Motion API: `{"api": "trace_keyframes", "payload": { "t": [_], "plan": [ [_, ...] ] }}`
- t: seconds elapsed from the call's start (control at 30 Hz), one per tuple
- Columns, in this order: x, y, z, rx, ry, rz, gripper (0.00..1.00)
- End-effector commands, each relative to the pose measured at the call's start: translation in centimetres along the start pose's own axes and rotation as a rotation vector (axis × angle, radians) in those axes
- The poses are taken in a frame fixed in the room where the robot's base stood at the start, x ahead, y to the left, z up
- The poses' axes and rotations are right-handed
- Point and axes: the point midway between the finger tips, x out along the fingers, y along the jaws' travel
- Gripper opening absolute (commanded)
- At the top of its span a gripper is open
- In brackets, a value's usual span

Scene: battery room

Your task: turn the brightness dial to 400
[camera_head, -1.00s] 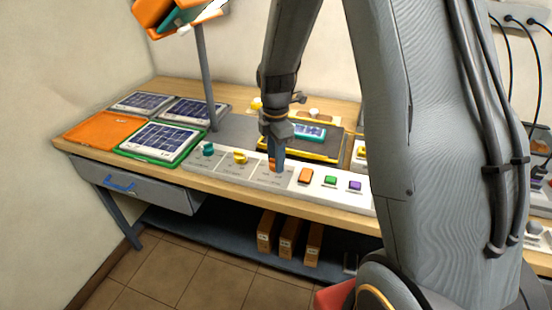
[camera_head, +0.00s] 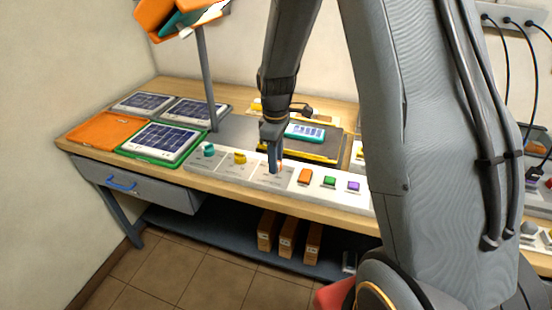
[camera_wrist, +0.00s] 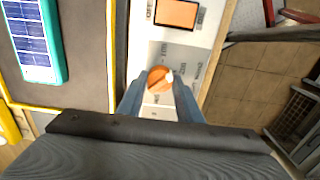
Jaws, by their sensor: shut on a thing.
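My gripper (camera_head: 275,170) points down at the white control panel (camera_head: 222,172) on the bench front. It is shut on an orange dial, mostly hidden by the fingers in the head view. A teal dial (camera_head: 207,149) and a yellow dial (camera_head: 240,157) are to the left on the same panel. Which dial is labelled brightness is not legible.
Orange (camera_head: 305,176), green (camera_head: 329,181) and purple (camera_head: 353,186) buttons sit just right of the held dial. A teal-framed solar panel (camera_head: 305,132) lies on a dark mat behind it. A grey lamp post (camera_head: 207,80) stands to the left.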

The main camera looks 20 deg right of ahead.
Motion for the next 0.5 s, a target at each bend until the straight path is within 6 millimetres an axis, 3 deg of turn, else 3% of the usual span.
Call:
{"api": "trace_keyframes", "payload": {
  "t": [0.5],
  "plan": [
    [-0.09, 0.03, -0.01, 0.488, 0.000, 0.000, 0.10]
  ]
}}
